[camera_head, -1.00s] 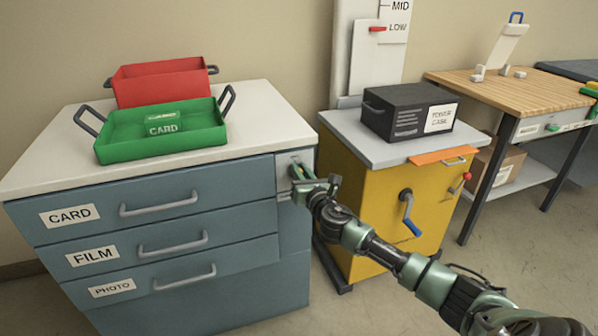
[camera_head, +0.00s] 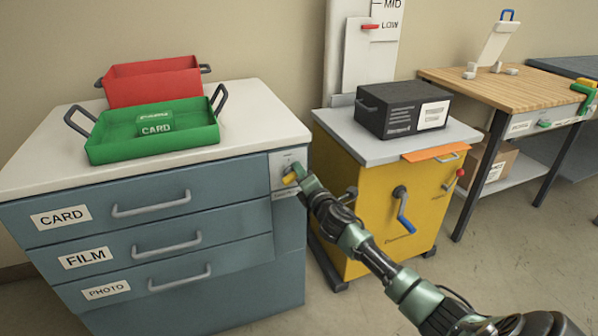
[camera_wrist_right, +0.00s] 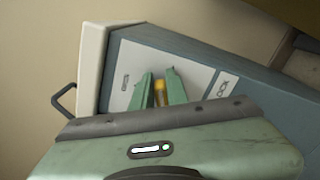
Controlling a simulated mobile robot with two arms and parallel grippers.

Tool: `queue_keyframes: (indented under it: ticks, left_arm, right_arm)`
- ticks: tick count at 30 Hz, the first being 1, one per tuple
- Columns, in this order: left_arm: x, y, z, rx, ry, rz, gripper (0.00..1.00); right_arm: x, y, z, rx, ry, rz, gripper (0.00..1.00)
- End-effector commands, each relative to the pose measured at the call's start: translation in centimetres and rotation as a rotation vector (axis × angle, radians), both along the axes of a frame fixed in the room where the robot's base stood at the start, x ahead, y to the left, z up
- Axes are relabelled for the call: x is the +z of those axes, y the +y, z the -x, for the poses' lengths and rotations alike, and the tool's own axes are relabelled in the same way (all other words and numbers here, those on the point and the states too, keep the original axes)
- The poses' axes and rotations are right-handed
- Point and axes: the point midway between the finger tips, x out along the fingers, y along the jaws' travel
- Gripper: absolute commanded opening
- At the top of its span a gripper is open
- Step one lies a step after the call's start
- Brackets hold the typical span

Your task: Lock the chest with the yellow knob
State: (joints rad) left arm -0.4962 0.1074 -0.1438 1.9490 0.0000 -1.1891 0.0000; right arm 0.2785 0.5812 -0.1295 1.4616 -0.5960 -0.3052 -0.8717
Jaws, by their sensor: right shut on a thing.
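The chest (camera_head: 150,240) is blue-grey with a pale top and drawers labelled CARD, FILM and PHOTO. All its drawers look closed. The yellow knob (camera_head: 290,178) sits on a light plate (camera_head: 282,162) at the upper right of the chest front. My right gripper (camera_head: 299,174) is at the knob. In the right wrist view, its green fingers (camera_wrist_right: 160,90) are shut on the yellow knob (camera_wrist_right: 160,93), which shows between them. The fingers hide part of the knob, and I cannot tell its exact turn. My left gripper is not in view.
A green tray (camera_head: 190,137) and a red tray (camera_head: 155,84) stand on the chest top. To the right is a yellow cabinet (camera_head: 365,205) with a blue-handled crank (camera_head: 403,212) and a black case (camera_head: 385,118) on top. A wooden table (camera_head: 480,88) stands farther right.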

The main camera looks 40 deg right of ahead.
Motion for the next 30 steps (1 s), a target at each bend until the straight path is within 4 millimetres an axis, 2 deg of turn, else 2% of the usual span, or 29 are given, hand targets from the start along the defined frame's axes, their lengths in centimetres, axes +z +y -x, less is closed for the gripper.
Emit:
queue_keyframes:
  ticks: [6, 15, 30]
  left_arm:
    - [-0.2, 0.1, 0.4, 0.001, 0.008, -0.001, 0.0]
    - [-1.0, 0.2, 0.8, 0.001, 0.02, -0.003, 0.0]
    - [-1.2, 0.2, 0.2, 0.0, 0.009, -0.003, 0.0]
  right_arm:
    - [-0.6, -0.3, 0.1, -0.002, -0.044, -0.189, 0.0]
    - [-1.1, -0.4, 0.1, -0.003, -0.09, -0.379, 0.0]
    - [-1.4, -0.4, 0.1, -0.003, -0.115, -0.483, 0.0]
